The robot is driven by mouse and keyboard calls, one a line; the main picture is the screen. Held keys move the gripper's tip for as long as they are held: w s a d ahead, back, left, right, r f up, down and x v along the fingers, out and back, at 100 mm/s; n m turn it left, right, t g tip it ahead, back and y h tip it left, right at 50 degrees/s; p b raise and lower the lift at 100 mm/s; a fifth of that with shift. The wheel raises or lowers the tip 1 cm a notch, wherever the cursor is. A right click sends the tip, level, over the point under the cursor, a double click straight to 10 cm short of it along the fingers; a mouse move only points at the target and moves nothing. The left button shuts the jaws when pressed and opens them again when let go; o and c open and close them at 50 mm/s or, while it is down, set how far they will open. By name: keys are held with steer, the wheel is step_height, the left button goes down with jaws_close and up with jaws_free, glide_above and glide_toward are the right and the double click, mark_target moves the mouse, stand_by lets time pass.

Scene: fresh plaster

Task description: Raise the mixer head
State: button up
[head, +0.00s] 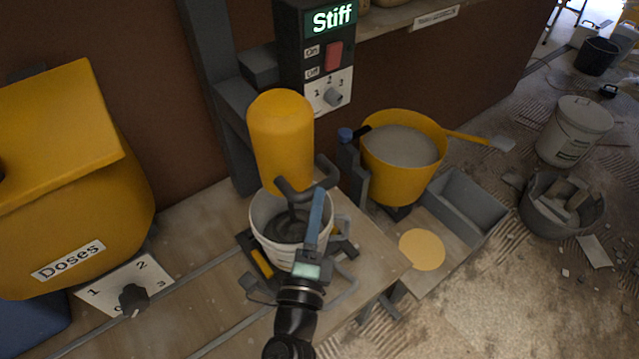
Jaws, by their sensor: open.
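The mixer head (281,140) is a yellow cylinder on a dark grey upright column. It sits low, with its dark grey handle (292,190) and stirrer just above and inside a white bucket (258,222) of grey mix. My gripper (314,197) reaches up from the bottom over the bucket's right side. It is open, and its blue-grey finger ends near the right part of the handle. I cannot tell whether it touches the handle or if the handle lies between the fingers.
A control box (318,60) reads "Stiff". A yellow tub (425,180) of pale powder stands to the right, beside a grey tray (468,207). A yellow "Doses" hopper (70,190) with a dial (133,298) stands left. Buckets and debris lie on the floor at right.

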steer(key=shift+x, duration=2.25)
steer(key=shift+a, duration=0.1)
jaws_close()
steer(key=shift+f, duration=0.1)
